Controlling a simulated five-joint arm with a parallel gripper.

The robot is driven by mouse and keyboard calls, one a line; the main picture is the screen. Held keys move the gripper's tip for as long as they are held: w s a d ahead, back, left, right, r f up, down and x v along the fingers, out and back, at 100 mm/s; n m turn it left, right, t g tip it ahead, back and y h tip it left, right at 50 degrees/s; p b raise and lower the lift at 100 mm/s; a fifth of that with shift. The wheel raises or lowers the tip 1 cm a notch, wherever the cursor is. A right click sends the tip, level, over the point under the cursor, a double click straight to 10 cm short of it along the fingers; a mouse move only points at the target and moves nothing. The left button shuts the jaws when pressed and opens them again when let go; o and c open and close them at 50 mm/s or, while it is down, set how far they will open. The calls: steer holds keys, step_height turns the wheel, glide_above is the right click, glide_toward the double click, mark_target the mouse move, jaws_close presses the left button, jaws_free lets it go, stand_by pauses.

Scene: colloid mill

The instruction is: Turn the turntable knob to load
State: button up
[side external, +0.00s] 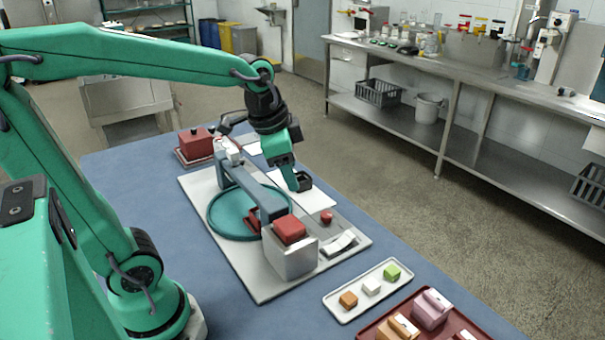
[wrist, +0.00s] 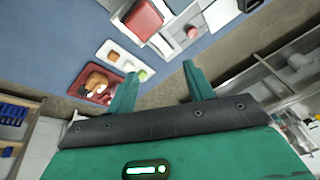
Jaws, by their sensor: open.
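A small red knob (side external: 326,218) sits on a grey panel of the white base plate (side external: 262,289); it also shows in the wrist view (wrist: 191,31). A white lever-like piece (side external: 340,243) lies near it. I cannot read any load marking. The teal round turntable (side external: 224,222) is on the plate, partly hidden by a grey bar (side external: 245,186). My gripper (side external: 298,184) hangs over the plate's far side, behind the bar and apart from the knob. In the wrist view my gripper (wrist: 160,69) has its two green fingers spread, with nothing between them.
A red block (side external: 290,229) tops a metal box (side external: 291,258). A white tray (side external: 345,315) with small coloured cubes and a red tray (side external: 374,329) with larger blocks stand at the near right. Another red block (side external: 196,142) is at the far left. Blue table is clear left of the plate.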

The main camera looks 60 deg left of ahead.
steer(key=w+a+f+m+g, duration=0.25)
steer(key=w+f+m, duration=0.25)
steer(key=w, duration=0.4)
steer(key=m+g, duration=0.1)
steer(key=m, duration=0.5)
glide_above(327, 214)
steer(key=shift+f, duration=4.8)
steer(key=shift+f, duration=3.9)
steer(key=c, duration=1)
